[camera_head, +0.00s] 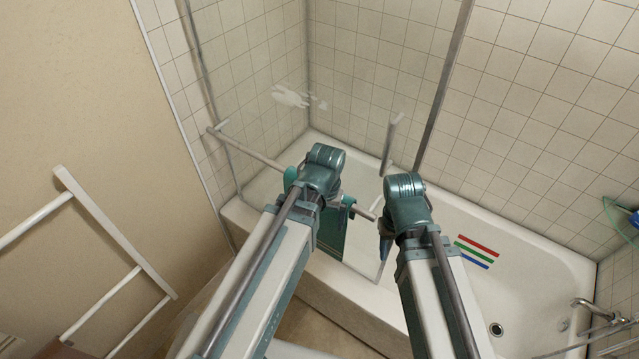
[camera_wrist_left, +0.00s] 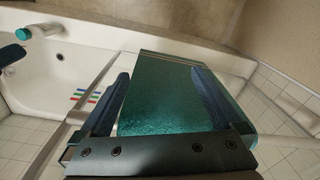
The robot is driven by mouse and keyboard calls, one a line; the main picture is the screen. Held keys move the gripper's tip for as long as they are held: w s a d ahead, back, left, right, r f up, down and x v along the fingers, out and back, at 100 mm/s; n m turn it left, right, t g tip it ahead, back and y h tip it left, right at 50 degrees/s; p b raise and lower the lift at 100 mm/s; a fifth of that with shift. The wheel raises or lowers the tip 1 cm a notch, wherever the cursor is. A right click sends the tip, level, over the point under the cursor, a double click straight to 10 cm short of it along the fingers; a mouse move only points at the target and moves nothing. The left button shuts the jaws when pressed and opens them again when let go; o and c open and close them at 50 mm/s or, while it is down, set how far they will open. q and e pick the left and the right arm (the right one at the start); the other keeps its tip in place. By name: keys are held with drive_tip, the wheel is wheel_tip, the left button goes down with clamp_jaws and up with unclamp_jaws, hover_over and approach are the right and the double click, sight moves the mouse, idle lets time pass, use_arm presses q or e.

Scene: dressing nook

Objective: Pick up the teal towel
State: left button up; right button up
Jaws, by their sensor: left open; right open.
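The teal towel (camera_head: 331,238) hangs from a metal bar on the tub's glass screen, partly hidden behind my left arm. In the left wrist view the towel (camera_wrist_left: 160,105) fills the space between the two dark fingers. My left gripper (camera_head: 325,203) is open at the bar, with its fingers on either side of the towel; it also shows in the left wrist view (camera_wrist_left: 160,76). I cannot tell whether the fingers touch the cloth. My right gripper (camera_head: 385,243) is to the right of the towel, apart from it; its fingers are mostly hidden by its wrist.
The white bathtub (camera_head: 545,280) lies behind and right of my arms, with red, green and blue stripes (camera_head: 477,251) on it. A white ladder rack (camera_head: 112,228) stands at left. A glass shelf (camera_head: 617,219) is at far right. A bottle (camera_wrist_left: 40,31) shows in the wrist view.

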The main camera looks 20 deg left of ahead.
use_arm(q)
drive_tip(key=w+a+r+n+p, duration=0.1)
drive_tip(key=w+r+n, duration=0.1)
drive_tip(key=n, duration=0.2)
drive_tip(key=w+a+r+n+p, duration=0.1)
drive_tip(key=w+r+n+p, duration=0.1)
drive_tip(key=w+r+n, duration=0.1)
drive_tip(key=w+a+r+n+p, duration=0.1)
drive_tip(key=w+r+n+p, duration=0.1)
drive_tip(key=w+n, duration=0.1)
drive_tip(key=shift+w+a+r+n, duration=0.2)
drive_tip(key=shift+a+r+n, duration=0.15)
drive_tip(key=shift+n, duration=0.55)
drive_tip(key=n, duration=0.1)
drive_tip(key=w+n, duration=0.1)
drive_tip(key=shift+a+r+n+p, duration=0.1)
drive_tip(key=shift+r+n+p, duration=0.2)
drive_tip(key=shift+r+p, duration=0.1)
use_arm(e)
wheel_tip(320, 180, up, 8)
use_arm(q)
wheel_tip(320, 180, down, 9)
drive_tip(key=b, duration=0.8)
drive_tip(key=shift+b, duration=0.4)
drive_tip(key=shift+r, duration=0.1)
use_arm(e)
wheel_tip(320, 180, down, 8)
drive_tip(key=shift+f, duration=0.15)
